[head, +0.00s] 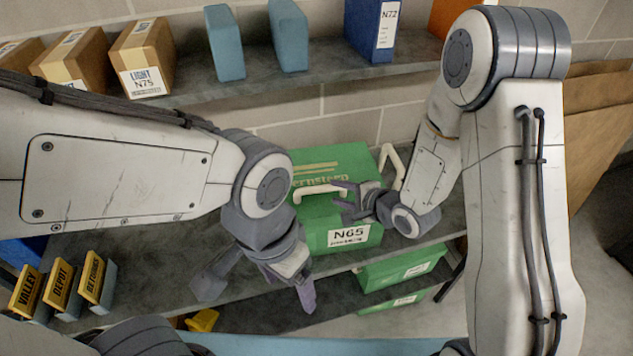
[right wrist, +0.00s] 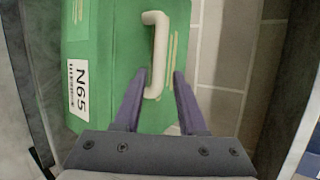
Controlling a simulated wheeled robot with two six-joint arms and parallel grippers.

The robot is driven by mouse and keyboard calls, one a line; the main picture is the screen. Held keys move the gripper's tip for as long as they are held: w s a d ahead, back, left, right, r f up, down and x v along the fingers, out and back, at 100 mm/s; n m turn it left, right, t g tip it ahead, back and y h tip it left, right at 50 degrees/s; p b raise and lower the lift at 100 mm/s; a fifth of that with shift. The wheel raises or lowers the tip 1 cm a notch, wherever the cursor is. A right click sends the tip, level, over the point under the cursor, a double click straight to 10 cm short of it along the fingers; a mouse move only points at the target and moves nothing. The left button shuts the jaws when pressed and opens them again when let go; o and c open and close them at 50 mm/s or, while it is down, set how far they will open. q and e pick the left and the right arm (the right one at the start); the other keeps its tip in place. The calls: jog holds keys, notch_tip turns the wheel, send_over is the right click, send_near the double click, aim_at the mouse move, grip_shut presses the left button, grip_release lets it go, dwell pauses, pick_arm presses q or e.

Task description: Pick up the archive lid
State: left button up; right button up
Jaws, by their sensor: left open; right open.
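The archive lid appears to be the green top (head: 345,160) with gold lettering and pale handles, on the middle shelf above a white N65 label. I cannot tell where lid and box meet. One pale handle (head: 318,189) runs across it; another stands at its right. My right gripper (head: 342,195) is open at the right end of the first handle. In the right wrist view, its fingers (right wrist: 160,78) lie either side of the lower end of the handle (right wrist: 160,35) on the green surface (right wrist: 115,50). My left gripper (head: 258,288) is open and empty, lower left of the lid.
Green boxes (head: 400,270) sit on a shelf below. Black-and-yellow labelled items (head: 62,283) stand at the lower left. The upper shelf (head: 255,86) holds cardboard boxes (head: 143,55), blue-grey items and a blue N72 binder (head: 375,28). A brick wall is close behind.

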aim_at(326, 188)
jog(key=p+x, duration=0.2)
jog(key=x, duration=0.2)
jog(key=shift+w+a+f, duration=0.25)
jog(key=shift+w+f, duration=0.1)
grip_shut()
jog(key=shift+r, duration=0.15)
